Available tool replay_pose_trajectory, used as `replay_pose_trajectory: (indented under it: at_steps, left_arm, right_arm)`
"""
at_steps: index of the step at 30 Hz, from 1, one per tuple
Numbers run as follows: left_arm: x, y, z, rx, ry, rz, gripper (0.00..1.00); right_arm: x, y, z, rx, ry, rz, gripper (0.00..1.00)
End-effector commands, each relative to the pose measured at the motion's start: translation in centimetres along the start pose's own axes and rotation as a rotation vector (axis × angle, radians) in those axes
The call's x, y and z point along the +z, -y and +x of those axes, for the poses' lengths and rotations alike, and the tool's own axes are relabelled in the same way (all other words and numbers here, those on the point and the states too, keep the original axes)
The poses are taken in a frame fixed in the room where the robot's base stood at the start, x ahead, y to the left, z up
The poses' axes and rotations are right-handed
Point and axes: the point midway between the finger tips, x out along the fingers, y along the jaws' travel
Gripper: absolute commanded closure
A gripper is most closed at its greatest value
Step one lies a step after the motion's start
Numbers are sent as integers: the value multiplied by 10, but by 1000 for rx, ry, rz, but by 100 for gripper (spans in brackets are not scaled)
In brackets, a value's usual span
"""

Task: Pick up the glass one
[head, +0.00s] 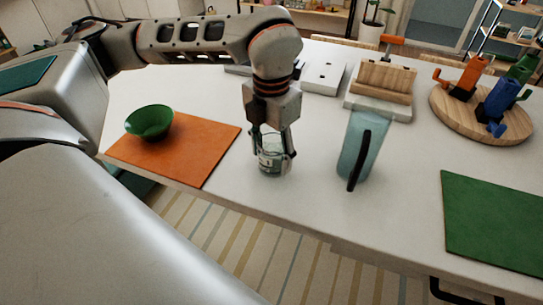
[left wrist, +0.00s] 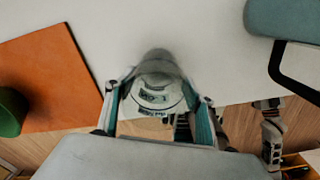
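A clear glass (head: 271,162) with dark printing on its side stands upright near the front edge of the white table. My left gripper (head: 273,145) points down over it, with one finger on each side. The left wrist view shows the glass (left wrist: 156,92) between the two fingertips (left wrist: 158,98). The fingers are very close to its sides, but I cannot tell whether they press on it. Grey jointed parts below the table edge in the left wrist view may be my right arm; its finger state is unclear.
A teal pitcher (head: 363,148) with a black handle stands just right of the glass. Left are an orange mat (head: 185,158) and green bowl (head: 149,121). A wooden block (head: 386,80), round board (head: 470,122) and green mat (head: 495,220) lie right.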

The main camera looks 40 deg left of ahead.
Motion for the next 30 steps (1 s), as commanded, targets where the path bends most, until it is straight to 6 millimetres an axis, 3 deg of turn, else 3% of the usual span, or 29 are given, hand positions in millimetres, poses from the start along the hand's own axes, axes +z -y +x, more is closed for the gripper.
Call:
replay_pose_trajectory:
  at_steps: [1, 3, 17, 23, 30]
  left_arm:
    - [0, 0, 0, 0, 0, 0, 65]
    - [0, 0, 0, 0, 0, 0, 81]
    - [1, 0, -9, 0, 4, 1, 81]
    - [2, 0, -37, 0, 8, 1, 81]
    - [2, 0, -101, 1, 10, -1, 81]
  right_arm:
    - [0, 0, 0, 0, 0, 0, 60]
    - [0, 0, 0, 0, 0, 0, 60]
    - [4, 0, 0, 0, 7, 0, 60]
    - [1, 0, -1, 0, 5, -1, 60]
    - [-6, -2, -4, 2, -1, -2, 60]
